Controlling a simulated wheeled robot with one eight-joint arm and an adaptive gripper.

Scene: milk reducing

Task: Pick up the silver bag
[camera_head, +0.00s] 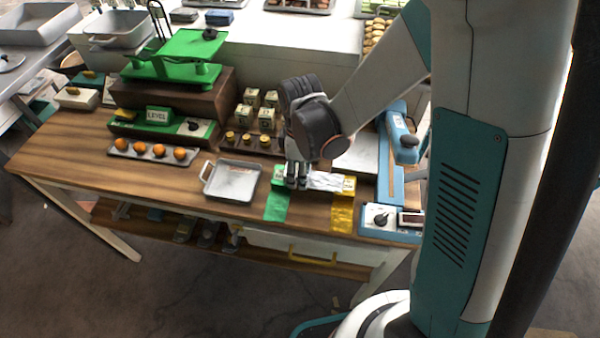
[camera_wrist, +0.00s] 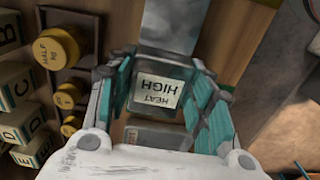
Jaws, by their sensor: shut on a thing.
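The silver bag (camera_head: 326,181) lies near the front of the wooden table as a pale, shiny piece in the head view. My gripper (camera_head: 297,178) points down at its left end, low over the table. In the wrist view my teal-sided fingers (camera_wrist: 163,92) stand on both sides of a grey piece, which I take to be the bag, with a "HIGH HEAT" label (camera_wrist: 157,88). The gripper is shut on it. My fingers hide part of the bag, and I cannot tell whether it is clear of the table.
A grey tray (camera_head: 234,181) stands just left of my gripper. A blue device (camera_head: 390,165) stands to the right. Yellow-topped weights (camera_head: 247,139) and small lettered boxes (camera_head: 250,97) stand behind.

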